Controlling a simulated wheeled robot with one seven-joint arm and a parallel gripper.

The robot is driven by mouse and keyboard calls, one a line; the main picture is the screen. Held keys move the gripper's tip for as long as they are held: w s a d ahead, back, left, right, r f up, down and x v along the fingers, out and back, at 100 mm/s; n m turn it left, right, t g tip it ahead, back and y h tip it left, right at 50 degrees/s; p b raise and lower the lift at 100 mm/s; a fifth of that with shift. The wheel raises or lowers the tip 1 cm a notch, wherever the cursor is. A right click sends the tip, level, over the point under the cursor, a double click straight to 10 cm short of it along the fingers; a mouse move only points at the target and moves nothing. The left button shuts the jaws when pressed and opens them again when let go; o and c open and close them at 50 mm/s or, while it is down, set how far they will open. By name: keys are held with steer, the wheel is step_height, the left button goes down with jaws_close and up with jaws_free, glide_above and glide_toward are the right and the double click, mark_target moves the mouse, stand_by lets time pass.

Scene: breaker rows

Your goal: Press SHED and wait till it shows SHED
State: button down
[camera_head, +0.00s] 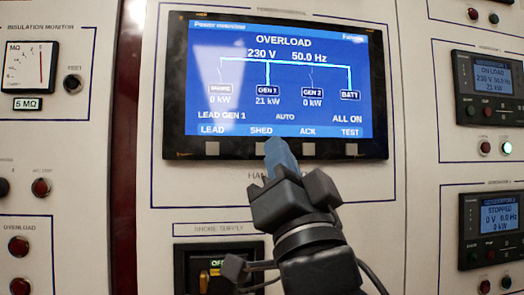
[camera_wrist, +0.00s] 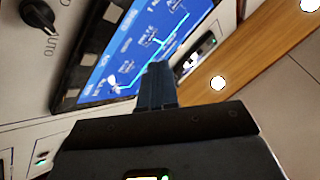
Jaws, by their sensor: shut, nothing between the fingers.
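The power overview screen (camera_head: 275,75) is lit blue and reads OVERLOAD, 230 V, 50.0 Hz, with GEN 1 at 21 kW and ALL ON at lower right. Its bottom labels are LEAD, SHED (camera_head: 261,131), ACK and TEST, with grey buttons below. The SHED button is mostly hidden behind my gripper (camera_head: 274,142). My gripper is shut and empty, its fingertips just at or in front of the bezel under SHED; I cannot tell whether they touch the button. In the wrist view the shut fingers (camera_wrist: 158,68) overlap the tilted screen (camera_wrist: 125,55).
The LEAD button (camera_head: 212,149), ACK button (camera_head: 308,149) and TEST button (camera_head: 351,149) sit close beside the fingers. A smoke supply panel (camera_head: 216,268) is below. Generator panels (camera_head: 490,85) stand at right, an insulation meter (camera_head: 30,67) at left.

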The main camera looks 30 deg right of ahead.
mark_target(262, 149)
steer(key=shift+s+r, duration=0.1)
steer(key=shift+r, duration=0.25)
steer(key=w+d, duration=0.2)
steer(key=w, duration=0.6)
steer(key=shift+w+d, duration=0.2)
steer(key=shift+d, duration=0.15)
stand_by(2.0)
steer(key=shift+w+d, duration=0.1)
steer(key=shift+w, duration=0.3)
